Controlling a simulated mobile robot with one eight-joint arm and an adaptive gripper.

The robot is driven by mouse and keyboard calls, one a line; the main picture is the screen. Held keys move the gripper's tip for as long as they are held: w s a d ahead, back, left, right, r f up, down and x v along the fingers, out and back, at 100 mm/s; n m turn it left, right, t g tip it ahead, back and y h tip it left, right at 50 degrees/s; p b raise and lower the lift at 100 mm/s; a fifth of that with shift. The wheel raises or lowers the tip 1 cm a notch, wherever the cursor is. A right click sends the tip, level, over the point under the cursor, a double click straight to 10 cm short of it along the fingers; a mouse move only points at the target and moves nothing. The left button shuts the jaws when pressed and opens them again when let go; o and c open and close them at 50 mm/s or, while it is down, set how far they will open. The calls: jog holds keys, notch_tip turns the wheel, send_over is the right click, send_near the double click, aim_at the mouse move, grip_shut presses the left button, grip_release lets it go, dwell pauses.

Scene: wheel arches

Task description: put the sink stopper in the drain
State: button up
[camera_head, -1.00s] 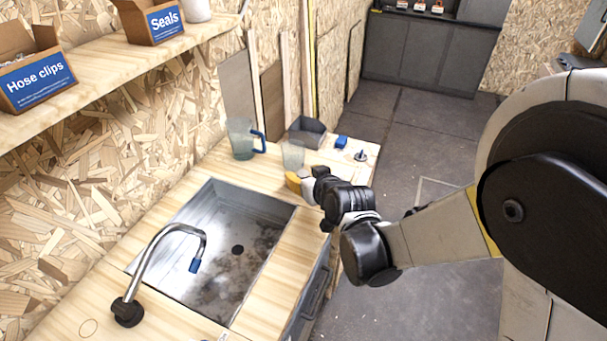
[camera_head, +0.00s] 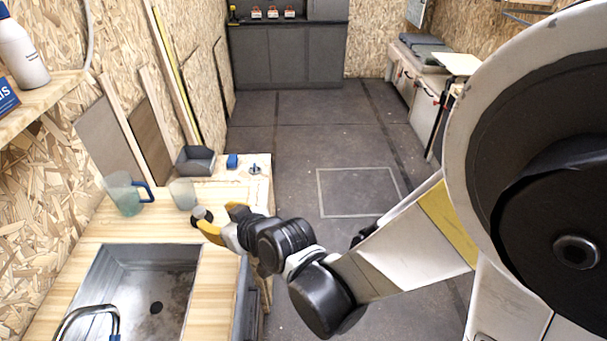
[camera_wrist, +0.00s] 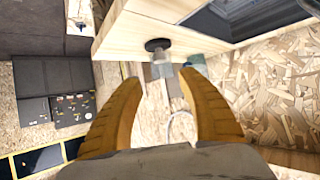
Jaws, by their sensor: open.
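What looks like the sink stopper, a black disc with a grey stem (camera_wrist: 157,44), shows in the wrist view just beyond the space between my fingertips. In the head view a small dark round piece (camera_head: 202,213), apparently the same stopper, is on the counter at my yellow fingertips. My gripper (camera_head: 217,216) is open over the counter, past the sink's far right corner; both fingers (camera_wrist: 160,78) show apart and empty in the wrist view. The drain (camera_head: 156,307) is a dark open hole in the steel sink (camera_head: 135,290). Whether a finger touches the stopper cannot be told.
A clear cup (camera_head: 182,194) stands close behind the stopper, and a blue-handled jug (camera_head: 124,194) is left of it. A grey bin (camera_head: 195,160), a blue block (camera_head: 232,161) and a small dark-knobbed piece (camera_head: 254,169) are farther back. The faucet (camera_head: 85,318) arches at the sink's near left.

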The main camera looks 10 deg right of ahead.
jog(key=s+d+r+m+h, duration=0.2)
jog(key=d, duration=0.6)
jog(key=s+d+r+m+g+h, duration=0.1)
jog(key=s+d+r+m+h, duration=0.1)
jog(key=d, duration=0.7)
jog(key=s+d+r+m+h, duration=0.2)
jog(key=s+d, duration=0.1)
jog(key=d, duration=0.6)
jog(key=shift+r, duration=0.2)
jog(key=shift+o, duration=1)
jog(key=s+d+m+g+h, duration=0.1)
jog(key=s+d+m, duration=0.1)
jog(key=s+d, duration=0.3)
jog(key=shift+s+d+h, duration=0.3)
jog(key=shift+d+h, duration=0.1)
